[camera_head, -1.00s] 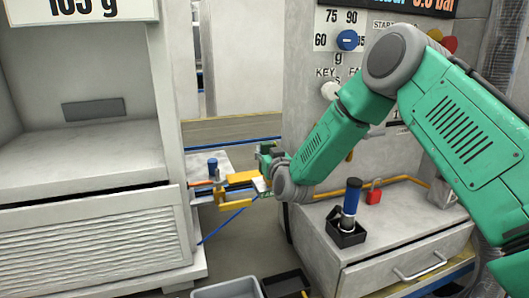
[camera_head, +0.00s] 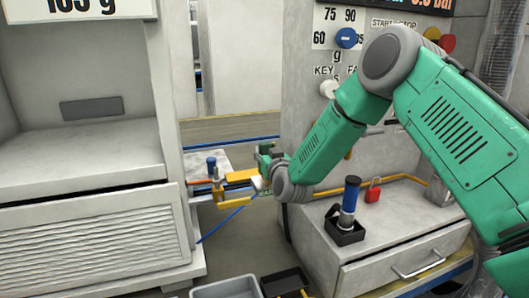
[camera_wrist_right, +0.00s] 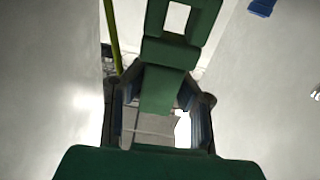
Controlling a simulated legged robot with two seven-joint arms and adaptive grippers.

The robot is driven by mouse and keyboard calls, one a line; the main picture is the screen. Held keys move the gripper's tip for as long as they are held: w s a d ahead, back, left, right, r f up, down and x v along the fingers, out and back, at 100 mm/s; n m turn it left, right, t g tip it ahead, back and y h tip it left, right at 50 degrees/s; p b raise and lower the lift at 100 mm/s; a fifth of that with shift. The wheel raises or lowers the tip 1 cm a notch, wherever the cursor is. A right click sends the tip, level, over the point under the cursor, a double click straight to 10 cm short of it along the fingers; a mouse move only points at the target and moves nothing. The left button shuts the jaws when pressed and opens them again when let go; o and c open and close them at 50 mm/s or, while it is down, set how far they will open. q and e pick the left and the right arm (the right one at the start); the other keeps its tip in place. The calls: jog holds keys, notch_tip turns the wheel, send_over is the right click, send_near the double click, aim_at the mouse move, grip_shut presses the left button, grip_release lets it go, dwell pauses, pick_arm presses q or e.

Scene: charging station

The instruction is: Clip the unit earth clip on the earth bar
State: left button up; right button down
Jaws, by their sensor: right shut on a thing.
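The earth clip (camera_head: 240,176) is yellow, with an upper and a lower arm. It shows in the head view at the centre left, with its arms pointing left. My right gripper (camera_head: 264,170) is shut on its right end. The thin orange-brown earth bar (camera_head: 201,182) sticks out from the left cabinet. The clip's left end is close to the bar's right end; I cannot tell whether they touch. My left gripper is out of view.
A blue knob (camera_head: 212,163) stands just behind the bar. A blue cable (camera_head: 228,219) runs down from the clip area. The left cabinet (camera_head: 185,235) is close by. On the right counter are a blue-handled tool (camera_head: 349,195) in a black holder and a red padlock (camera_head: 373,191).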

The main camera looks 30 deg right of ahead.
jog(key=shift+a+f+b, duration=0.1)
jog(key=shift+f+b, duration=0.2)
jog(key=shift+f, duration=0.25)
jog(key=shift+r+p, duration=0.55)
jog(key=shift+r, duration=0.05)
jog(key=shift+d, duration=0.2)
dwell(0.7)
dwell(0.9)
jog(key=shift+f+b, duration=0.75)
jog(key=shift+f, duration=0.8)
jog(key=c, duration=1.2)
grip_release()
